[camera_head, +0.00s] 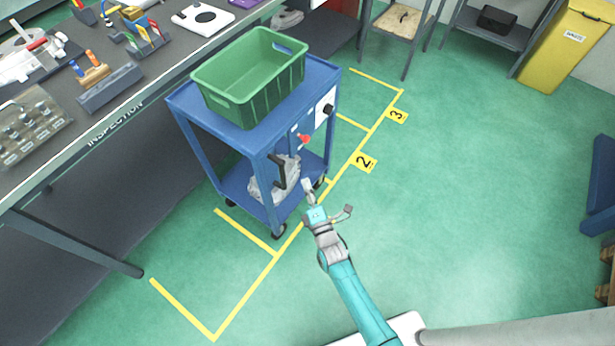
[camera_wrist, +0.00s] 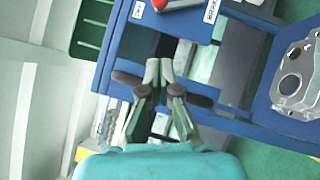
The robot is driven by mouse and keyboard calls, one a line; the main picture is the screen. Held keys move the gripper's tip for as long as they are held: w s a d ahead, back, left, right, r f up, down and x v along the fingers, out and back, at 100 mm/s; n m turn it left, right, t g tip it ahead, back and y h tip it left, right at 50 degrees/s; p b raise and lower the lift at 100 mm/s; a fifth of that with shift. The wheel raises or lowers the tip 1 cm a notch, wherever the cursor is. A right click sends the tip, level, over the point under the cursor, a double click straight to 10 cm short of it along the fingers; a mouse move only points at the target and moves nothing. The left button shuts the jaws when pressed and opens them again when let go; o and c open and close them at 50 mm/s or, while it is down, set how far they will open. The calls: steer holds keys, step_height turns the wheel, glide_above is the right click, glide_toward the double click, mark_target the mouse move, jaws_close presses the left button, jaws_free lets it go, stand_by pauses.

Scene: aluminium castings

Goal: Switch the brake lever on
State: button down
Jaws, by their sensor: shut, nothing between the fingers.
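The brake lever (camera_head: 304,139) is a small red lever on the near end of the blue cart (camera_head: 213,131). In the wrist view the red lever (camera_wrist: 176,4) is cut off by the top edge, beside a white label. My gripper (camera_head: 308,188) is low in front of the cart's near end, below the lever in the head view and apart from it. In the wrist view my gripper (camera_wrist: 159,68) is shut and empty. Its fingers overlap the cart's black handle (camera_wrist: 203,99); whether they touch it I cannot tell.
A green crate (camera_head: 235,85) stands on the cart top. A grey casting (camera_wrist: 291,82) shows on the cart's blue lower part. The inspection bench (camera_head: 55,165) is left of the cart.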

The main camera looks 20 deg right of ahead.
glide_toward(307, 138)
steer(key=w+a+f, duration=0.2)
steer(key=w+a, duration=0.2)
steer(key=a, duration=0.1)
steer(key=w+d, duration=0.1)
steer(key=d+r, duration=0.1)
steer(key=w+d, duration=0.1)
steer(key=shift+w+r, duration=0.25)
steer(key=shift+w, duration=0.05)
steer(key=shift+d+r, duration=0.1)
steer(key=shift+r, duration=0.05)
steer(key=shift+w+d+r+m+g, duration=0.35)
steer(key=shift+r+m+g, duration=0.2)
steer(key=shift+m, duration=0.35)
steer(key=shift+w+d+r+m+g, duration=0.2)
steer(key=shift+d+r+m+g, duration=0.25)
steer(key=shift+m, duration=0.35)
steer(key=w+d+r+m+g, duration=0.1)
steer(key=w+d+m+g, duration=0.2)
steer(key=d+m+g, duration=0.1)
steer(key=shift+w+d+r+m+y, duration=0.15)
steer(key=shift+w+d+m+y, duration=0.15)
steer(key=shift+d+y, duration=0.1)
